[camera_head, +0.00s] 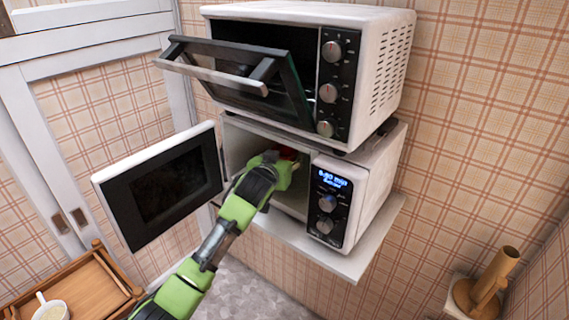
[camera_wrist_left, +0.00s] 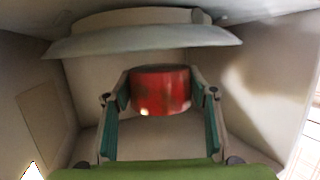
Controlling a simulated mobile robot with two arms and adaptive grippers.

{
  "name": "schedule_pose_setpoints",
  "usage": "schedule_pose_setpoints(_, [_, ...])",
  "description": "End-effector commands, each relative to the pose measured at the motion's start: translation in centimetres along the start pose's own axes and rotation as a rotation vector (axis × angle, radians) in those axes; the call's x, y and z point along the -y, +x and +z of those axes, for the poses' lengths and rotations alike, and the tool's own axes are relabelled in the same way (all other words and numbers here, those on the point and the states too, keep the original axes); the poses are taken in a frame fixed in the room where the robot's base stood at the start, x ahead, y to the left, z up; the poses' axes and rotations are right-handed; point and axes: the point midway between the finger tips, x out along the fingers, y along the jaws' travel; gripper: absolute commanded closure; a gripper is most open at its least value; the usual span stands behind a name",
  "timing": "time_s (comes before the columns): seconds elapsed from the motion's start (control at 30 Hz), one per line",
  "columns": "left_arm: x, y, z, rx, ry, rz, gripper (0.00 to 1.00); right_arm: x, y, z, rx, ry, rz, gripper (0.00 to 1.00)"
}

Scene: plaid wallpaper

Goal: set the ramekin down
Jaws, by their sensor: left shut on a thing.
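The red ramekin (camera_wrist_left: 160,90) is between the two fingers of my left gripper (camera_wrist_left: 160,98) in the left wrist view, which are shut on it. In the head view my left arm reaches into the open microwave (camera_head: 374,190), and my left gripper (camera_head: 285,164) is inside its cavity. Only a bit of the red ramekin (camera_head: 288,152) shows there. A pale, disc-like plate (camera_wrist_left: 140,42) lies across the top of the wrist view. I cannot tell whether the ramekin touches a surface. My right gripper is not in view.
The microwave door (camera_head: 158,190) stands open to the left. A toaster oven (camera_head: 390,75) with its door (camera_head: 240,80) tilted open sits above. A wooden tray (camera_head: 95,283) with a white cup (camera_head: 50,309) is at lower left. A wooden stand (camera_head: 488,285) is at lower right.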

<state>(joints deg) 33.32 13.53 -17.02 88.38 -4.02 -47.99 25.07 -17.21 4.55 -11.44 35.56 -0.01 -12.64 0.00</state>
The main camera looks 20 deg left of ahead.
Motion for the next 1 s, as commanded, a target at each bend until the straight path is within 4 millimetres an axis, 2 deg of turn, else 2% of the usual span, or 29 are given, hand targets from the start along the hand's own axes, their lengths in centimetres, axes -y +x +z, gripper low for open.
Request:
schedule_pose_setpoints(0.07, [0.0,1.1,-0.7,-0.001,0.000,-0.001,0.73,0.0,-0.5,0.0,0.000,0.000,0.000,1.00])
schedule_pose_setpoints(0.17, [0.1,1.6,1.4,0.007,0.002,-0.001,0.73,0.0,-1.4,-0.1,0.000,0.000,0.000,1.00])
schedule_pose_setpoints(0.23, [0.1,1.7,1.7,0.003,-0.001,-0.001,0.73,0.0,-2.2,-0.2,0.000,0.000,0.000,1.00])
schedule_pose_setpoints(0.57, [0.0,2.0,2.6,0.000,0.000,0.000,0.73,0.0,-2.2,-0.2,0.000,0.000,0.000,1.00])
schedule_pose_setpoints(0.6, [0.0,2.0,2.7,0.001,0.000,0.000,0.38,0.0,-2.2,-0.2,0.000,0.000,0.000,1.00])
schedule_pose_setpoints(0.63, [0.0,2.0,2.7,0.001,0.000,0.000,0.31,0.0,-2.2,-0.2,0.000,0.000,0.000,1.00])
schedule_pose_setpoints(1.0, [0.1,2.0,2.7,0.000,0.001,0.000,0.31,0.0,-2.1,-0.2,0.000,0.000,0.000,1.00])
